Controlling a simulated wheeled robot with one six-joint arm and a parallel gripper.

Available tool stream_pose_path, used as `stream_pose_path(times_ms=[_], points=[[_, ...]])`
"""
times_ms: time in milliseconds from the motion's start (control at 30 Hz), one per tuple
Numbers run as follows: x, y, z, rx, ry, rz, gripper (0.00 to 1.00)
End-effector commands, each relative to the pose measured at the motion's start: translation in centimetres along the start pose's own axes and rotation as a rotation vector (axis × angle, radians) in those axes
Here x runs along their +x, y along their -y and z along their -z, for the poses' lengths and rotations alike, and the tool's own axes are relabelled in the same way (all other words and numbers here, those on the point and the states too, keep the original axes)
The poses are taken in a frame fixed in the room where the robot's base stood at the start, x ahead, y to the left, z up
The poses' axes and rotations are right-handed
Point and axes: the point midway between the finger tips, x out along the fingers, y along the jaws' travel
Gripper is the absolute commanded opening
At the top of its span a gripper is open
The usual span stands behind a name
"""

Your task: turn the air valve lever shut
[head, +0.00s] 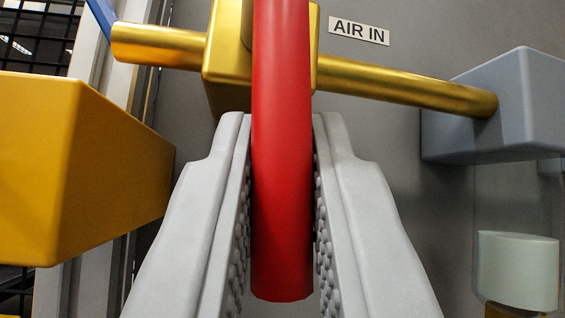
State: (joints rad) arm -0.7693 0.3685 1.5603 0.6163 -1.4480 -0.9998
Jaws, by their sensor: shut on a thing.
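The red air valve lever (281,170) hangs vertically in the middle of the head view, in front of the brass valve body (228,45). A brass pipe (400,82) runs crosswise through the body, so the lever stands across the pipe's line in the picture. My gripper (281,125) comes from below with its two grey, studded fingers on either side of the lever. It is shut on the lever. The lever's free lower end shows between the fingers. The lever's upper end runs out of the top of the frame, and its pivot is not clearly visible.
A sign "AIR IN" (359,31) is on the grey panel (385,140) behind. A grey-blue block (510,105) takes the pipe at right. A large yellow block (75,165) juts in at left. A pale cylinder (517,272) is at lower right. A blue piece (103,15) shows at upper left.

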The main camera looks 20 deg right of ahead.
Motion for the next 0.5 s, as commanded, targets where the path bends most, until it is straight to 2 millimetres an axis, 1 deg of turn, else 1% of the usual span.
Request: stream_pose_path(times_ms=[100, 500], points=[[-0.07, 0.41, -0.03, 0.031, 0.01, -0.03, 0.0], [-0.02, 0.63, 0.13, 0.067, 0.019, -0.067, 0.0]])
